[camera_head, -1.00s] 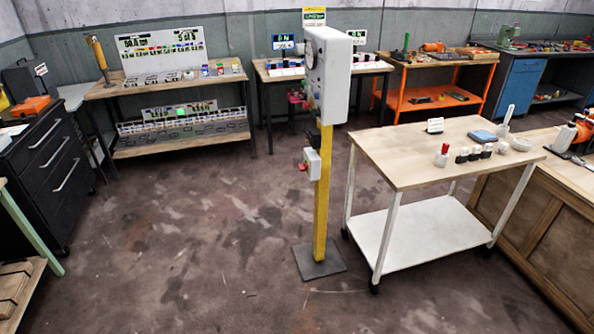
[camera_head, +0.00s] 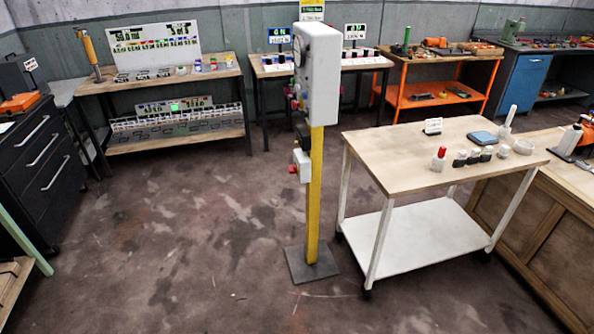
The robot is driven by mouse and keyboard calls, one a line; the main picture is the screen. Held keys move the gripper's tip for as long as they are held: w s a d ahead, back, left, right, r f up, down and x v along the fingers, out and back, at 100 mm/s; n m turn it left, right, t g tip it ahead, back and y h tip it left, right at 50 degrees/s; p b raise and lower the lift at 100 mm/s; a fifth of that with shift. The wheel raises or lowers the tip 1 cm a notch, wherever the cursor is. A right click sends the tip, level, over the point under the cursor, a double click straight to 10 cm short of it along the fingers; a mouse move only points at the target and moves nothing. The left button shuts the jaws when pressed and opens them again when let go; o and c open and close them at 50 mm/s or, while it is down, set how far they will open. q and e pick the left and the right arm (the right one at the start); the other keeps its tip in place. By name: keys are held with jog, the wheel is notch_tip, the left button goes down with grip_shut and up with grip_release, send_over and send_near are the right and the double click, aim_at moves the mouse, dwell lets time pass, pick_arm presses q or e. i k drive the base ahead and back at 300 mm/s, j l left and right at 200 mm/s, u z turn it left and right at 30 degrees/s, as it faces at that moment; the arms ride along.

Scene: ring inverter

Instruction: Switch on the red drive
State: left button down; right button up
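A yellow post (camera_head: 316,195) stands in the middle of the floor on a dark base plate. It carries a tall white control box (camera_head: 321,75), seen mostly from its side, with small knobs or buttons on its left-facing front. Lower down is a small white box (camera_head: 303,163) with a red button (camera_head: 292,169) on its left. A black part sits just above it. I cannot tell from this angle which item is the red drive or whether anything is on. Neither of my grippers is in view.
A white-legged cart (camera_head: 415,165) with small bottles and a blue-grey device stands right of the post. Workbenches line the back wall; one (camera_head: 150,83) has a labelled board. A dark drawer cabinet (camera_head: 38,160) is at left. The floor left of the post is open.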

aim_at(292, 170)
jog(key=i+l, duration=1.85)
jog(key=i, duration=0.2)
jog(key=j+u, duration=0.05)
